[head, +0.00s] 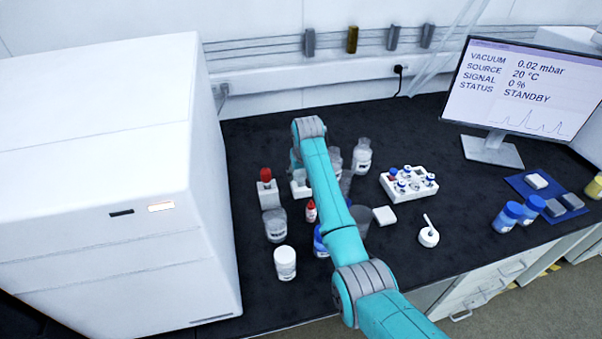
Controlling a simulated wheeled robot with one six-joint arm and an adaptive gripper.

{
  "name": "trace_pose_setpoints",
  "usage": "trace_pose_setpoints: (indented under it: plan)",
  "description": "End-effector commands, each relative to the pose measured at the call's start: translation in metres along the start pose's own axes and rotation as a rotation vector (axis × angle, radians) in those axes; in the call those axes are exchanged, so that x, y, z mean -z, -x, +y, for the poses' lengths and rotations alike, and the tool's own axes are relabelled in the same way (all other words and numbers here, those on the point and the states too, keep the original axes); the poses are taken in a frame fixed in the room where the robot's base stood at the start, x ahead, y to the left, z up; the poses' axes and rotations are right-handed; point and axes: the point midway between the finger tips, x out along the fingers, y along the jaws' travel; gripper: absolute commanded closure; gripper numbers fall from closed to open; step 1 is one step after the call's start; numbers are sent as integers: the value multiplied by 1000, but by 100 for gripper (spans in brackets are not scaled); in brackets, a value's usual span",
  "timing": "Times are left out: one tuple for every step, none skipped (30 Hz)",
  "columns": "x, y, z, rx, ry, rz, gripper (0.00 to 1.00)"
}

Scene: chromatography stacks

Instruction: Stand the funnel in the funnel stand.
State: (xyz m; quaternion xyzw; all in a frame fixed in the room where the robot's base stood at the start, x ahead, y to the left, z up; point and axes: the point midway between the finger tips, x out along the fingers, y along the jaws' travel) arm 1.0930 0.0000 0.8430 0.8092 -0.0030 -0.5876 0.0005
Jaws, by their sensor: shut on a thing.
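My teal arm reaches from the lower right over the bench, and its wrist bends down at the far end. My gripper is hidden behind my own arm, so its jaws and anything in them do not show. A small white block (300,191) with a grey, glassy piece on it shows just left of the arm, below the wrist. I cannot tell whether this is the funnel stand or whether the grey piece is the funnel. A translucent grey shape (346,182) shows just right of the arm, partly covered by it.
A red-topped white block (268,194), a clear jar (275,225) and a white-lidded jar (285,262) stand left of the arm. A vial rack (408,192), a white pad (384,216) and a mortar (428,237) lie right. A large white instrument (110,190) bounds the left.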

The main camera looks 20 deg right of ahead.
Motion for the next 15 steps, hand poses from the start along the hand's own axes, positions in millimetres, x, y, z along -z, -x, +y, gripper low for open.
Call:
trace_pose_setpoints:
  plan:
    - [0,0,0,0,0,0,71]
    - [0,-1,0,0,0,0,71]
    - [0,-1,0,0,0,0,71]
    - [-1,-2,0,0,0,0,71]
    - [-1,-2,0,0,0,0,71]
    - [-1,-3,0,0,0,0,71]
    - [-1,-4,0,0,0,0,71]
    - [-2,-5,0,0,0,0,71]
    - [-2,-6,0,0,0,0,71]
    - [-2,-7,0,0,0,0,71]
    - [-2,-8,0,0,0,1,71]
    - [-3,-9,0,0,0,1,71]
    - [-3,-10,0,0,0,1,71]
    - [-3,-10,0,0,0,1,71]
    - [-3,-11,0,0,0,1,71]
